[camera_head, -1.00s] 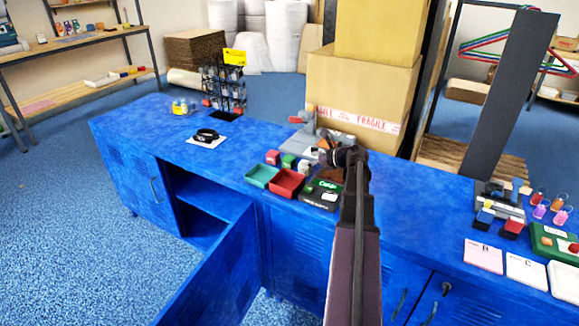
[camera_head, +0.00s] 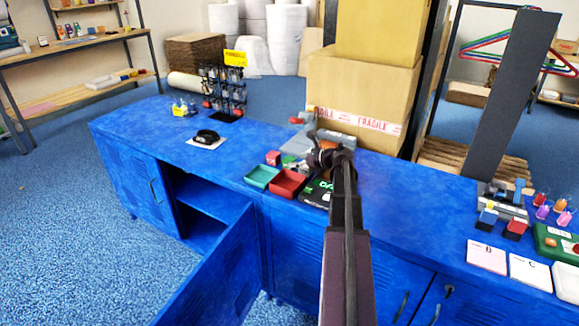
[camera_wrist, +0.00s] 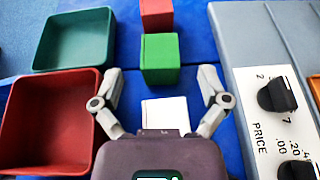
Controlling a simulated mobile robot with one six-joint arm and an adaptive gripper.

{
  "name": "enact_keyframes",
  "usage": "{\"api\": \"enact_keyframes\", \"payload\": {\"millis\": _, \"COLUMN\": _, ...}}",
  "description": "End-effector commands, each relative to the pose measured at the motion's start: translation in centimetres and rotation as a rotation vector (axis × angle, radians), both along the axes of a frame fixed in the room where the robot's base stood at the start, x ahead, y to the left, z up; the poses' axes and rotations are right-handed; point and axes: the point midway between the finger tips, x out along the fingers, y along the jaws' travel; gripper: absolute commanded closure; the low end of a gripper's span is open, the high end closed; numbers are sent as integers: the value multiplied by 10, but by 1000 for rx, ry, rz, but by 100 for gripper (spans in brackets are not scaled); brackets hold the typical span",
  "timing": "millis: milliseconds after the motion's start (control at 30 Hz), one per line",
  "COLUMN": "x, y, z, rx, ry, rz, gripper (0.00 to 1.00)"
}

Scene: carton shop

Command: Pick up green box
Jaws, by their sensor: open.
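The green box (camera_wrist: 160,59) is a small cube standing on the blue counter, upper middle in the wrist view. A red box (camera_wrist: 156,15) is just beyond it, and a white box (camera_wrist: 166,113) is on the near side. My gripper (camera_wrist: 158,76) is open and empty. Its fingertips are left and right of the line of boxes, close to the green box's near side. I see no contact. In the head view my wrist and gripper largely cover this spot; the red box (camera_head: 273,158) shows beside them.
A green tray (camera_wrist: 110,45) and a red tray (camera_wrist: 12,125) lie left of the boxes. A grey device with knobs (camera_wrist: 240,60) is close on the right. Tall cartons (camera_head: 360,85) stand behind.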

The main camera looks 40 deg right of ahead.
Motion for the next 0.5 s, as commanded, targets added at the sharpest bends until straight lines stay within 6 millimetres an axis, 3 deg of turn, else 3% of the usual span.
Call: {"api": "enact_keyframes", "payload": {"millis": 500, "x": 6, "y": 2, "z": -3, "rx": 0, "ry": 0, "rz": -1, "gripper": 6}}
